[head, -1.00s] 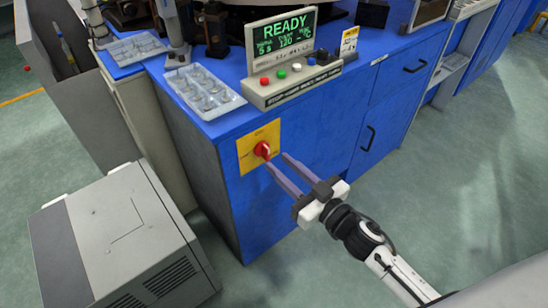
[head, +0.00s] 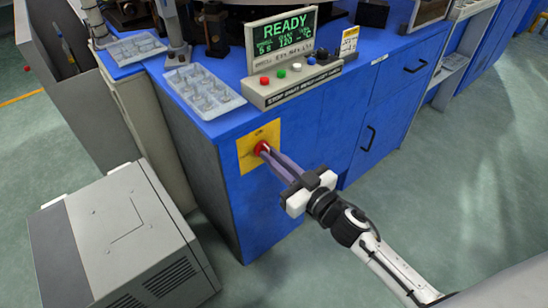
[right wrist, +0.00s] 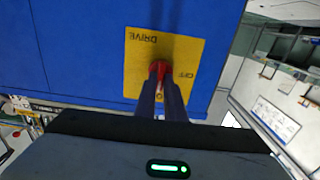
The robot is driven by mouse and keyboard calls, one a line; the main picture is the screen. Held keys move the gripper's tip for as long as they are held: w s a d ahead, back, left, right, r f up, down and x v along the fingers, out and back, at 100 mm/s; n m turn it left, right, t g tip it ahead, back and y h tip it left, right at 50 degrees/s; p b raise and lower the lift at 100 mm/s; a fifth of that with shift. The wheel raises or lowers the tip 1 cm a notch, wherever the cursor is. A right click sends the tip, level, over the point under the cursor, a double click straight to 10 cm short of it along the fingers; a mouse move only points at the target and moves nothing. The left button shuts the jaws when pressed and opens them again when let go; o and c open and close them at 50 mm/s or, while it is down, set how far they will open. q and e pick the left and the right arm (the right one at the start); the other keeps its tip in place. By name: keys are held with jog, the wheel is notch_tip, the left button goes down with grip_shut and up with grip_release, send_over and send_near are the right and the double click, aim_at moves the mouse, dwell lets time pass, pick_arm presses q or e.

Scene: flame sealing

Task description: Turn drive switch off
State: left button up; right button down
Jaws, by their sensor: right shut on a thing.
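The drive switch (head: 260,147) is a red rotary knob on a yellow plate (head: 246,159) on the front of the blue cabinet. In the right wrist view the red knob (right wrist: 158,67) sits between my fingertips, and the yellow plate (right wrist: 190,58) reads DRIVE and OFF, upside down. My right gripper (head: 268,152) is shut on the knob, with its fingers on both sides of it. The fingers hide much of the knob, so I cannot tell its exact angle. My left gripper is not in view.
The blue cabinet (head: 321,120) carries a control panel (head: 292,84) with buttons and a READY display (head: 283,34). A clear tray (head: 205,90) lies on the cabinet top. A grey box unit (head: 118,235) stands at lower left. Green floor is free on the right.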

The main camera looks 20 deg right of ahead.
jog(key=n, duration=1.7)
jog(key=shift+s+a+f+n, duration=0.1)
jog(key=shift+a+f+n, duration=0.2)
jog(key=shift+n, duration=0.1)
dwell(0.6)
jog(key=c, duration=1.8)
grip_release()
jog(key=shift+d, duration=0.1)
jog(key=shift+c, duration=0.2)
jog(key=v, duration=1)
jog(key=shift+s+b, duration=0.15)
jog(key=shift+b, duration=0.15)
